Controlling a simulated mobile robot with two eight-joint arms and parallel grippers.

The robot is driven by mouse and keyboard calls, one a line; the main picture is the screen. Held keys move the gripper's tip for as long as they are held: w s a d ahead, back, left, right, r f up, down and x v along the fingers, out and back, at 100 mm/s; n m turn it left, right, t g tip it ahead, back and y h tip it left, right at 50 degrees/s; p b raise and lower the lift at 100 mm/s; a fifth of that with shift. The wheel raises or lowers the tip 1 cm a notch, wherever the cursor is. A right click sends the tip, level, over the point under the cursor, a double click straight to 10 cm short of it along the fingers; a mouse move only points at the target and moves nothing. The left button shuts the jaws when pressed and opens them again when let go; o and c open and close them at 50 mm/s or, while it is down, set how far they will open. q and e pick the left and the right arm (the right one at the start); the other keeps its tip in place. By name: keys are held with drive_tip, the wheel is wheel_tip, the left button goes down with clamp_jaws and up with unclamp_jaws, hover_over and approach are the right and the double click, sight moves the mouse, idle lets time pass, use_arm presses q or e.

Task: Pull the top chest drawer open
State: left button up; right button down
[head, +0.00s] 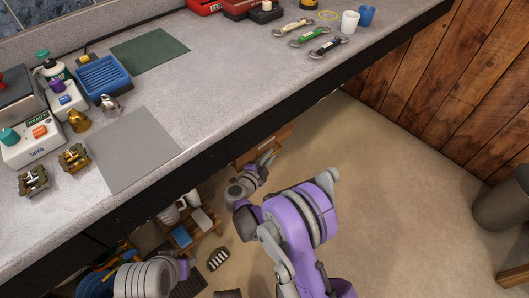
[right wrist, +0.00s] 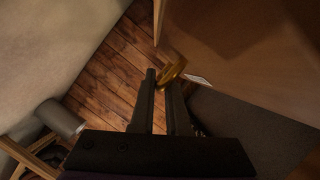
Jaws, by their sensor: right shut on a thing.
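The wooden chest (head: 278,138) shows only in part in the head view, under the counter's front edge; the counter hides most of it. In the right wrist view a brown wooden face (right wrist: 235,40) of it fills the upper right, with a brass-coloured handle (right wrist: 173,71) and a small white label (right wrist: 199,77). My right gripper (head: 268,159) reaches to the chest's front. In the right wrist view its fingers (right wrist: 162,78) are shut on the handle. How far the drawer stands open cannot be told.
The grey counter (head: 215,95) runs above, with a green mat, a blue tray and several tools on it. Low wooden racks with items stand below it (head: 195,228). A grey bin (head: 503,208) stands far right. The floor (head: 390,190) between is clear.

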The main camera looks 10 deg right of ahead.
drive_tip(key=shift+s+f, duration=0.1)
drive_tip(key=c, duration=1.2)
unclamp_jaws()
drive_tip(key=p+v, duration=0.1)
drive_tip(key=v, duration=1)
